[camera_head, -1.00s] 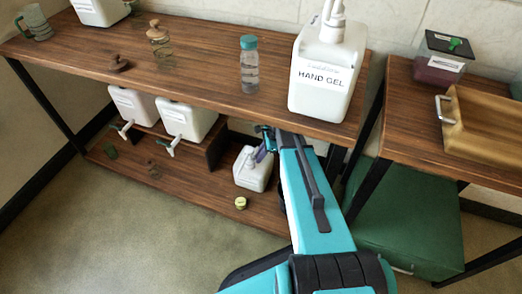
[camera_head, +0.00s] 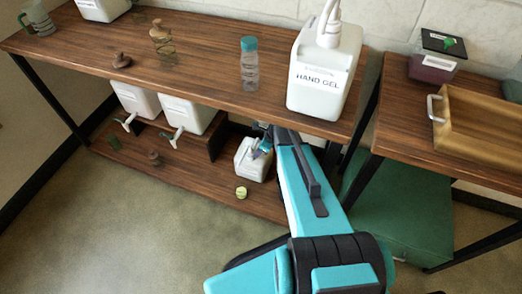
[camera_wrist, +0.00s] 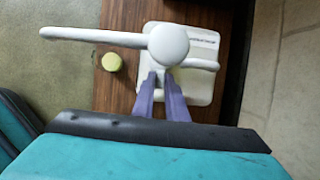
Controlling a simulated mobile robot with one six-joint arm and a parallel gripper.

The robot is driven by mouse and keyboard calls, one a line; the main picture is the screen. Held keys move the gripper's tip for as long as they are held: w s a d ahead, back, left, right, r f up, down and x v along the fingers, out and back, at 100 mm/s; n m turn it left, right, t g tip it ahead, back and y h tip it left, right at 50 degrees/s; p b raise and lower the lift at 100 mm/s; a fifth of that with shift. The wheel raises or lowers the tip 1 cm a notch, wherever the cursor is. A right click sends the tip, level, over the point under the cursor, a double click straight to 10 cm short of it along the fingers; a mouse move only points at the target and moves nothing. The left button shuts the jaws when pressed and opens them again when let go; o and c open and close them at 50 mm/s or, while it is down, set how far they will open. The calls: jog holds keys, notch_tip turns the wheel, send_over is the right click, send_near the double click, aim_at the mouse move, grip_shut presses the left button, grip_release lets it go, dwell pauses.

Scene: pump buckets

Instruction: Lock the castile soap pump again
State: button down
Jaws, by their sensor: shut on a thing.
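A white pump bucket (camera_head: 250,165) stands on the lower shelf, partly hidden by my arm. In the wrist view the bucket (camera_wrist: 205,85) is seen from above, with its white pump head (camera_wrist: 168,46) over it. A long spout reaches left and a shorter piece shows at the right. Its label is too small to read. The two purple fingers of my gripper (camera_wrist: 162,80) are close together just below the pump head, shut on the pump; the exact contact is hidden. In the head view my gripper (camera_head: 264,145) is at the top of this bucket.
A yellow-green tin (camera_head: 241,192) stands by the bucket; a shelf divider is to its left. The upper board with the hand gel bucket (camera_head: 325,75) overhangs my arm. Two white tap containers (camera_head: 190,115) sit further left. A green cabinet (camera_head: 405,215) is at the right. The floor in front is clear.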

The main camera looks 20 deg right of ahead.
jog(key=shift+a, duration=0.25)
jog(key=c, duration=1.8)
grip_release()
jog(key=shift+o, duration=0.2)
jog(key=shift+d, duration=0.15)
jog(key=p+v, duration=0.1)
jog(key=v, duration=0.6)
jog(key=shift+r, duration=0.2)
